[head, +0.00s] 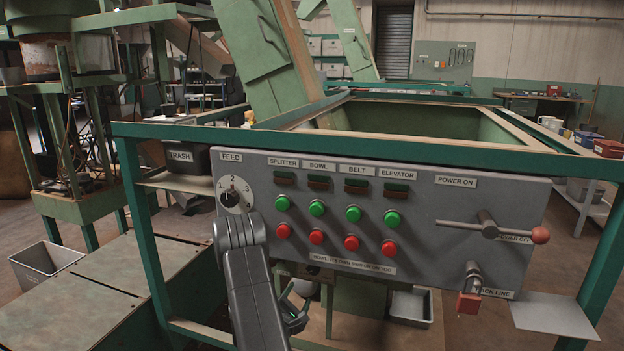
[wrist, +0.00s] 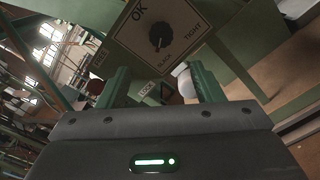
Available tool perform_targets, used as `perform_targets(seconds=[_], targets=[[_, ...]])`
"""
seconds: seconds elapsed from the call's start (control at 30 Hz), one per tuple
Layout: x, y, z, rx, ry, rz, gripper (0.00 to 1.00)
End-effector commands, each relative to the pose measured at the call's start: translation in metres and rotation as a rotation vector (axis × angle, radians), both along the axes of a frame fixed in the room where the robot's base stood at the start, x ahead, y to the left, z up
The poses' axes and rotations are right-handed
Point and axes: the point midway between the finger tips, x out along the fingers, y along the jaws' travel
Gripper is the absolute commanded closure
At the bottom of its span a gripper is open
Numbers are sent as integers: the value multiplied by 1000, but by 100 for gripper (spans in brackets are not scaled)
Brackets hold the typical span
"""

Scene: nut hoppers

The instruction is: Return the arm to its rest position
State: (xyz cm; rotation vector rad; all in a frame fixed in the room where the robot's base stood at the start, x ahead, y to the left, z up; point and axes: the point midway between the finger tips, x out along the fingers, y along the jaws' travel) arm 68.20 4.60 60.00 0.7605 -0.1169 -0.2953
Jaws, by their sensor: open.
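My arm (head: 252,290) rises in front of the left part of the grey control panel, its upper bend just below the FEED dial. My gripper (head: 294,300) shows only in part in the head view, low and to the right of my arm link, below the panel. In the wrist view my gripper (wrist: 160,76) has two green fingers set well apart. It is open, and I see nothing held between them. Beyond the fingers is a plate with a black knob (wrist: 161,34), marked OK, SLACK and TIGHT.
The control panel (head: 400,225) carries green and red buttons. A power lever (head: 490,228) and a red padlock (head: 468,303) stick out at its right. A green frame post (head: 145,240) stands left of my arm. A grey bin (head: 410,306) sits under the panel.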

Motion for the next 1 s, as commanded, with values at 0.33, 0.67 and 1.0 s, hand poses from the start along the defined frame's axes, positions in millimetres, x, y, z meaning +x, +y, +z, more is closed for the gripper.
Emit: perform_targets(seconds=[0.33,0.67,1.0], targets=[[70,-26,0,2,-7,-6,40],[125,-43,0,29,-14,-4,40],[123,-42,0,311,-105,-4,40]])
